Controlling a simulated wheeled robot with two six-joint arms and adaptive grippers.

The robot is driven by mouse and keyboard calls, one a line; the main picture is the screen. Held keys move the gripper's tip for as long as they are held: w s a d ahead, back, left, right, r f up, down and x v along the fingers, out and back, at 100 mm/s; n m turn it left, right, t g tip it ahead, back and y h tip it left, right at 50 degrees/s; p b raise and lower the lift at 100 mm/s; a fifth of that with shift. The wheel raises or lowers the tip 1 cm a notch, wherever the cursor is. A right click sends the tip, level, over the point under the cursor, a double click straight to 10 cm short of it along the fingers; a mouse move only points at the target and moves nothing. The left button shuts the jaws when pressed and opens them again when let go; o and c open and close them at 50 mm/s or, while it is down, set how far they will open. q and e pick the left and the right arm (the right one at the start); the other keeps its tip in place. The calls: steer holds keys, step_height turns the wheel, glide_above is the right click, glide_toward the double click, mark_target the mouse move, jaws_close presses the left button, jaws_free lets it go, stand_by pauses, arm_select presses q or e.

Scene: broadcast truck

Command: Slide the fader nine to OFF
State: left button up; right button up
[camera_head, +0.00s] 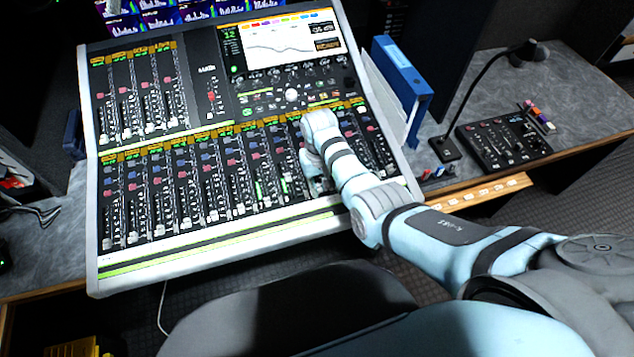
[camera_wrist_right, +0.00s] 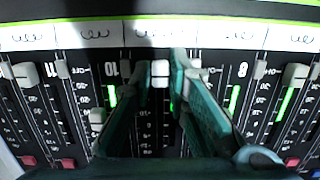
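The mixing console (camera_head: 92,200) has a lower row of channel faders under my right arm. In the right wrist view, upside down to the head view, the numbers 11, 10 and 8 are readable. The white cap of fader nine (camera_wrist_right: 160,74) is between 10 and 8, near the label strip. My right gripper (camera_wrist_right: 160,80) straddles this cap with its two teal fingers, one on each side. Small gaps seem to show between cap and fingers. The fingers cover much of the track and its markings. In the head view the cap is hidden by the right wrist. My left gripper is out of view.
Neighbouring fader caps, such as one at the left (camera_wrist_right: 26,74) and one at the right (camera_wrist_right: 296,74), stand close by. A blue binder (camera_head: 402,75) stands right of the console. A gooseneck microphone (camera_head: 480,90) and a small control panel (camera_head: 503,140) are further right.

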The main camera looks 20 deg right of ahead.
mark_target(319, 186)
steer(key=o, duration=0.3)
steer(key=shift+w+r, duration=0.2)
steer(key=shift+r, duration=0.05)
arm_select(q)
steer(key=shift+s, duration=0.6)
arm_select(e)
step_height(319, 186, up, 12)
steer(key=shift+f, duration=0.2)
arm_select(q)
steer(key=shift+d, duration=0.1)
arm_select(e)
steer(key=shift+s, duration=0.1)
